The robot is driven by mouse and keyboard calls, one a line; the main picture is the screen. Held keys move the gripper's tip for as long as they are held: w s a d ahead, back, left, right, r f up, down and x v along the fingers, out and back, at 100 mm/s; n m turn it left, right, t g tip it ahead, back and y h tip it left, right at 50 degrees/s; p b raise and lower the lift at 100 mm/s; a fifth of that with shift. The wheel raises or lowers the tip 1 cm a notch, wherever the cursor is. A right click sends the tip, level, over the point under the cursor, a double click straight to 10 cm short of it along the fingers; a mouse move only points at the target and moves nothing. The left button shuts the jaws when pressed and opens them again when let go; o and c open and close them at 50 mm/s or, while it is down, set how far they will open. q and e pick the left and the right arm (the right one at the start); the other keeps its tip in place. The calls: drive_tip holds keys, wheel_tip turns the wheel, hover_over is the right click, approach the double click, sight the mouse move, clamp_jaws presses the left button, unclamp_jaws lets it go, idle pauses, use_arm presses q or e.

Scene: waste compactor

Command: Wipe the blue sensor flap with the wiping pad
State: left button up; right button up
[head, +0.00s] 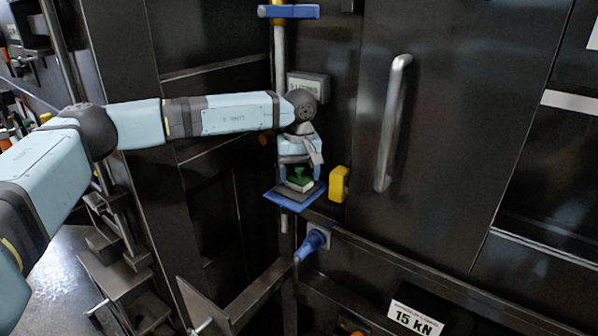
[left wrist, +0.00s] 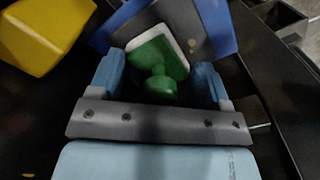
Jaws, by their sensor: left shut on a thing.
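The wiping pad (head: 300,183) has a green back and knob with a white pad edge. My left gripper (head: 298,168) points down and is shut on it; in the left wrist view the green pad (left wrist: 158,58) sits between the two light-blue fingers. The blue sensor flap (head: 278,199) lies directly under the pad. In the left wrist view the flap (left wrist: 219,28) shows a blue border around a grey middle, partly covered by the pad. I cannot tell whether the pad touches the flap. My right gripper is in neither view.
A yellow block (head: 338,184) is close beside the flap, on its right. A blue knob (head: 313,243) sticks out below. A dark door with a long metal handle (head: 392,123) stands to the right, and a vertical pole (head: 280,60) rises behind my gripper.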

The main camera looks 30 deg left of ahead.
use_arm(q)
drive_tip(key=shift+w+a+r, duration=0.1)
drive_tip(key=shift+w+a, duration=0.05)
drive_tip(key=shift+a, duration=0.65)
drive_tip(key=shift+w+a, duration=0.1)
drive_tip(key=shift+a, duration=0.65)
drive_tip(key=shift+a+r, duration=0.1)
drive_tip(key=shift+r, duration=0.25)
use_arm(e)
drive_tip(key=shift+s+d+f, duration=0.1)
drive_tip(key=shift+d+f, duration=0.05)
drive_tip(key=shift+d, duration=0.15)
